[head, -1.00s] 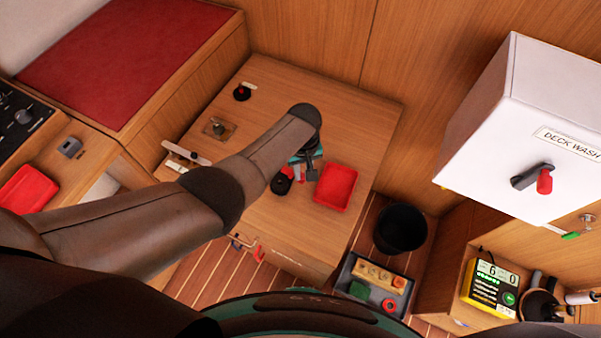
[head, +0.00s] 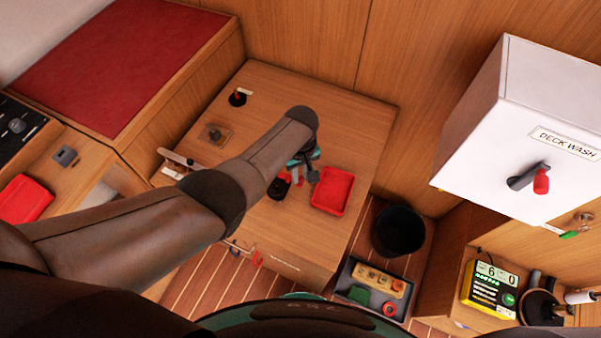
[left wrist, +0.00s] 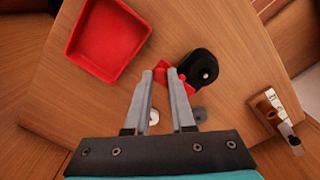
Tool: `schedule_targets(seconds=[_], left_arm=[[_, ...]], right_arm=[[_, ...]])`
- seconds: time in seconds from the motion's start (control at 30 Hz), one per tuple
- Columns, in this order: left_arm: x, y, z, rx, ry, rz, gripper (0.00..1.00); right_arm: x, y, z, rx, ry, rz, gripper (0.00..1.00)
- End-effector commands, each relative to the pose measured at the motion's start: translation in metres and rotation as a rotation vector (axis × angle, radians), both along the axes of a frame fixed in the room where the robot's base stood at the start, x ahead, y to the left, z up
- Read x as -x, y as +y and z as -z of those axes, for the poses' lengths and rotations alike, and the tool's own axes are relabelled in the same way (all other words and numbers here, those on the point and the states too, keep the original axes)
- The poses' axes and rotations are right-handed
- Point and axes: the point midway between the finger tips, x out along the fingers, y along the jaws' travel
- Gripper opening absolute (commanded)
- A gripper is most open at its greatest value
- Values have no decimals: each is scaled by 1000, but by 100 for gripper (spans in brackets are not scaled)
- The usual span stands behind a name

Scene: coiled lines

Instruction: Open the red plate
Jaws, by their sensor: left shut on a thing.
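A small red plate (left wrist: 162,75) lies beside a black round fitting (left wrist: 197,68) on the wooden counter top. In the left wrist view its visible part is between and just beyond my fingertips. In the head view the black fitting (head: 279,187) has red parts at its upper right, partly hidden by my gripper. My left gripper (left wrist: 160,76) has its fingers close together, shut on the red plate, low over the counter. It also shows in the head view (head: 311,174), where my arm hides part of the counter. My right gripper is not in view.
A red tray (head: 332,191) sits on the counter just right of my gripper. A black bucket (head: 398,231) and a dark tray of small items (head: 345,274) stand on the floor. A white DECK WASH box (head: 520,130) juts from the right wall.

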Motion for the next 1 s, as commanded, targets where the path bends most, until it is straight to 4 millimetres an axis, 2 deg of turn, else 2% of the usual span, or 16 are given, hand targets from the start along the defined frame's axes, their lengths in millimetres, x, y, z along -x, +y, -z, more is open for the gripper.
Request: schedule_targets(seconds=[0.67,0.7,0.93,1.0], left_arm=[[-1,0,-1,1,-3,1,0],[-1,0,-1,1,-3,1,24],[-1,0,0,0,-1,1,50],[-1,0,0,0,-1,1,53]], right_arm=[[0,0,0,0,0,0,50],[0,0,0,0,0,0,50],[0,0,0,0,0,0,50],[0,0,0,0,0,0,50]])
